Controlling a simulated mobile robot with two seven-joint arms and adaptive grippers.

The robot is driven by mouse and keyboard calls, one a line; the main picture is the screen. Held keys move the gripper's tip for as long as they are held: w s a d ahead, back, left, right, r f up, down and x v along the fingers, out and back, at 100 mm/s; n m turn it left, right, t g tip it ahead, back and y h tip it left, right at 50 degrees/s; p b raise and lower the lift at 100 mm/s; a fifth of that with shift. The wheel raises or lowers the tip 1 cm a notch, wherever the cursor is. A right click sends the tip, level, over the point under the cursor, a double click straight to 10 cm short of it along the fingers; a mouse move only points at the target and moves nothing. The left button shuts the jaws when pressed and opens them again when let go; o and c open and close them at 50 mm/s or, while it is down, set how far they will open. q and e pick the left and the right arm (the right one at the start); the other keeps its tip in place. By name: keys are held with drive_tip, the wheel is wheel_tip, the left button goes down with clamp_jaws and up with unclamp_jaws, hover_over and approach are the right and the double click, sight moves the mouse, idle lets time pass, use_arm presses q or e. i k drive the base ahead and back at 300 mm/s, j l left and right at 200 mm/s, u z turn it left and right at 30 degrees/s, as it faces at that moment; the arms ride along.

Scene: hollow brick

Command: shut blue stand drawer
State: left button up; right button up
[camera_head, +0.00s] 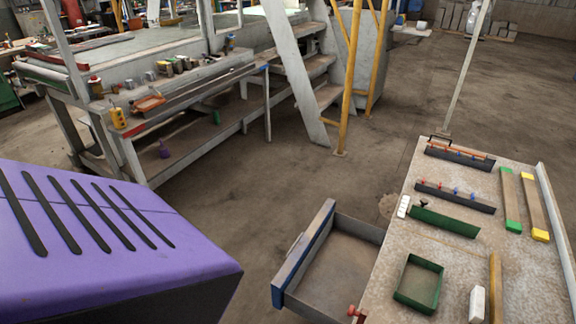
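The drawer (343,262) with a blue front panel (293,270) stands pulled out to the left from under the speckled top of a stand (460,265) at the lower right. A small light handle (296,243) shows on the outer face of its front. The visible drawer floor looks empty. The drawer's inner end passes under the stand top and is hidden, and its near corner runs close to the bottom edge of the view. Neither my left nor my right gripper is in view.
On the stand top are a green open tray (419,284), a white block (477,304), dark racks (455,197) and green- and yellow-ended bars (510,199). A red knob (352,310) sits near the drawer's near side. A cluttered workbench (180,105) stands behind left. Floor beyond the drawer is clear.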

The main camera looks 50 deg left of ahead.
sight(329, 270)
drive_tip(key=k+j, duration=0.2)
drive_tip(key=j, duration=0.2)
drive_tip(key=k+j, duration=0.15)
drive_tip(key=j, duration=0.25)
drive_tip(key=k+j, duration=0.2)
drive_tip(key=j, duration=0.2)
drive_tip(key=k+j, duration=0.15)
drive_tip(key=j, duration=0.25)
drive_tip(key=k+j, duration=0.2)
drive_tip(key=j, duration=0.65)
drive_tip(key=i+j+z, duration=0.15)
drive_tip(key=j, duration=0.3)
drive_tip(key=i+j+z, duration=0.3)
drive_tip(key=i+j, duration=0.45)
